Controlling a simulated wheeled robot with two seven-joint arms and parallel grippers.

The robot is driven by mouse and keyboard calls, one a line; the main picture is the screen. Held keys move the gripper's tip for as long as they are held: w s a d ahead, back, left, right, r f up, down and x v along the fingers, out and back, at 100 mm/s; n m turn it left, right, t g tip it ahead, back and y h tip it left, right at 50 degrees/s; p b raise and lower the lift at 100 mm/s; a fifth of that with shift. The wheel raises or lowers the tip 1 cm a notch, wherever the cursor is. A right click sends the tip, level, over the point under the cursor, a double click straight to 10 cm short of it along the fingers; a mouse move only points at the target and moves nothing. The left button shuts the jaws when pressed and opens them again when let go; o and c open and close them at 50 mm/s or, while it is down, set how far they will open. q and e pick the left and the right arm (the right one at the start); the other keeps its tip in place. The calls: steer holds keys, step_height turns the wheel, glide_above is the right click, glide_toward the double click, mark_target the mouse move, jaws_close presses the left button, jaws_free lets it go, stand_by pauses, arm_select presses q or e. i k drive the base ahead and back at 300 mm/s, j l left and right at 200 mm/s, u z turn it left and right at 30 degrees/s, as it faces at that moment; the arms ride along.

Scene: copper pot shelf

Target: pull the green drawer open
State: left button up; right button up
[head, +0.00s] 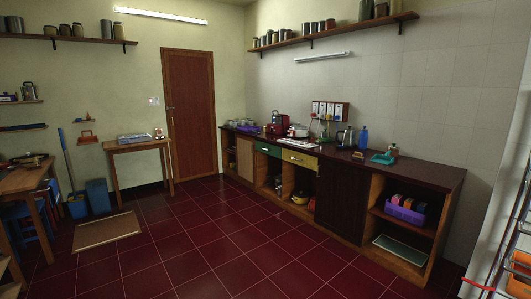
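The green drawer (268,149) is in the front of the long counter along the right wall, just under the worktop. It sits left of a yellow drawer (299,158). Its front looks flush with the counter, so it appears shut. It is small and far away in the head view. Neither of my grippers is in view.
The long dark counter (432,174) has open shelves below and kettles, bottles and a red appliance on top. The tiled floor (220,235) before it is clear. A mat (107,232) lies at left. A small table (139,145) stands by the door (189,114). A metal rack (510,235) stands at far right.

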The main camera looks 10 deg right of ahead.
mark_target(269, 148)
steer(key=i+l+z, duration=0.15)
steer(key=i, duration=2.4)
steer(key=i+j+z, duration=0.15)
steer(key=i, duration=2.35)
